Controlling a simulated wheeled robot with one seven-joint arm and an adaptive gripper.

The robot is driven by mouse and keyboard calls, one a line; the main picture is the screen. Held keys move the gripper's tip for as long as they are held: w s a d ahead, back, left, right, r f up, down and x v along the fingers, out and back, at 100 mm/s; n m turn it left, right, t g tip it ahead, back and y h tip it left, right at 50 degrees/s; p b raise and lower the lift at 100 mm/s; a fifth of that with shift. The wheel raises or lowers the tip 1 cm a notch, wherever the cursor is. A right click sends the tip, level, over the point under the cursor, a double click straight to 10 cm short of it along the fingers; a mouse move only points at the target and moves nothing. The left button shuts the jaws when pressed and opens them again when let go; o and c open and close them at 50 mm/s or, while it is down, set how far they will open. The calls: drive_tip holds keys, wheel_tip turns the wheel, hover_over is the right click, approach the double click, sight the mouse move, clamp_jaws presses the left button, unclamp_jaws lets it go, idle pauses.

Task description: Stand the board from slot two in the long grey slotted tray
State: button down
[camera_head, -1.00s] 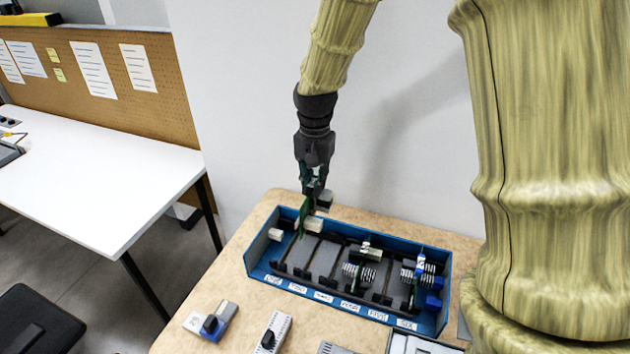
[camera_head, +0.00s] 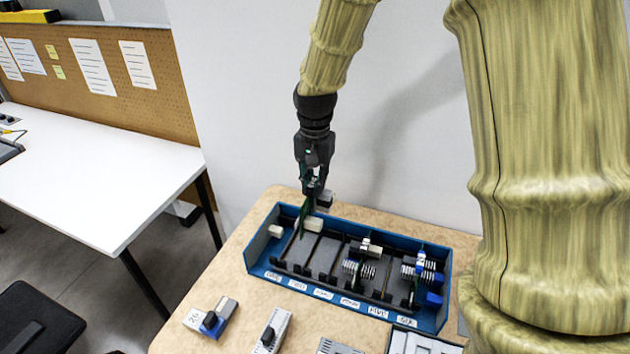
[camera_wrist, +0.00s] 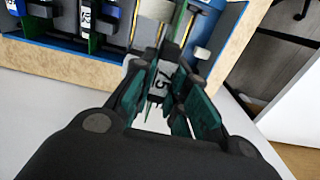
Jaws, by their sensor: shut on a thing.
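My gripper (camera_head: 313,190) is shut on a green board (camera_head: 303,222) over the back left of the blue case (camera_head: 262,268), near the slots labelled one and two. The board hangs upright, seen nearly edge-on in the head view. In the wrist view my gripper (camera_wrist: 168,100) pinches the board by its top part, with a label reading 75 (camera_wrist: 163,82) between the fingers. I cannot tell whether the board's lower edge is still within its slot. I cannot make out a long grey slotted tray for certain; grey parts at the bottom are cut off by the frame.
Other boards stand in the case's right half, with finned grey parts (camera_head: 358,268) and a blue block (camera_head: 432,299). A labelled grey-blue block (camera_head: 211,319) and a grey piece with a black knob (camera_head: 272,331) lie in front. A wall stands close behind the table.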

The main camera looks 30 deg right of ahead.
sight(314, 208)
drive_tip(key=shift+f+b, duration=1.55)
drive_tip(key=shift+f, duration=2.95)
idle(3.5)
